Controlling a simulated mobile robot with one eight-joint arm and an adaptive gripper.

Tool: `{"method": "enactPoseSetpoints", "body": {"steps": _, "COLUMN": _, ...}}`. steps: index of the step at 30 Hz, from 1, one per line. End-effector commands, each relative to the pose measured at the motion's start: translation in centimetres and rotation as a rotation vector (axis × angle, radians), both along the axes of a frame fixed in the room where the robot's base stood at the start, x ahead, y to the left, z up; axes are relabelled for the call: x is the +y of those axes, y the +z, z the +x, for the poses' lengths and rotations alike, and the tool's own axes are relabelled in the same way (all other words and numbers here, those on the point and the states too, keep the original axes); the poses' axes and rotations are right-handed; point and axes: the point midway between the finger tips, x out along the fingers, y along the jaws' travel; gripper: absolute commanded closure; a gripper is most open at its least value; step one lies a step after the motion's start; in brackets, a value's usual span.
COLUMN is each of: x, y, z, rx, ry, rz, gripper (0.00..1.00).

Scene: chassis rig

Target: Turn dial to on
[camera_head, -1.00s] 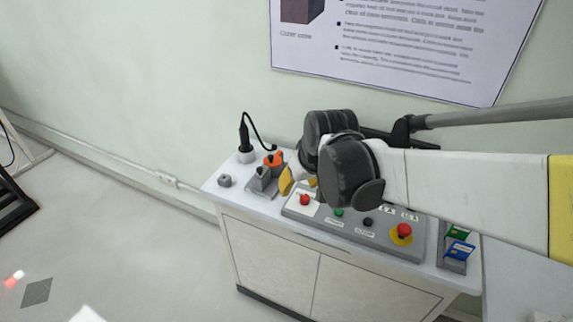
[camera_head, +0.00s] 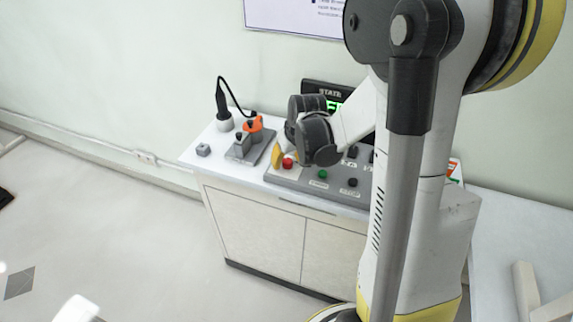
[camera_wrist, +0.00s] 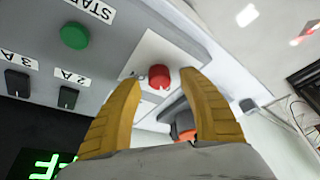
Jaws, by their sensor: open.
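A red round knob (camera_wrist: 160,77) sits on a white plate on the grey control panel; I take it for the dial. It also shows in the head view (camera_head: 288,162). My gripper (camera_wrist: 163,80) is open, its two yellow fingers on either side of the red knob. A gap shows beside the knob in the wrist view; I cannot tell whether either finger touches it. In the head view, my gripper (camera_head: 279,157) is at the panel's left part, its dark joints hiding some of the panel. The state display (camera_head: 333,105) shows green letters, partly hidden.
A green button (camera_wrist: 74,35) and black switches (camera_wrist: 17,83) are beside the knob on the panel. An orange-handled device (camera_head: 253,128), a black plug with a cable (camera_head: 222,105) and a small grey block (camera_head: 203,149) stand left on the cabinet (camera_head: 250,220).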

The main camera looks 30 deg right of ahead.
Motion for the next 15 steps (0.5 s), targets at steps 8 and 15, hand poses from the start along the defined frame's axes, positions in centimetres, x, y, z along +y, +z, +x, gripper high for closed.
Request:
{"method": "enactPoseSetpoints", "body": {"steps": 8, "x": -0.05, "y": -0.98, "z": 0.41, "rx": 0.0, "ry": 0.0, "rz": 0.0, "gripper": 0.51}}
{"method": "enactPoseSetpoints", "body": {"steps": 15, "x": -0.05, "y": -0.93, "z": 0.4, "rx": 0.0, "ry": -0.001, "rz": 0.0, "gripper": 0.8}}
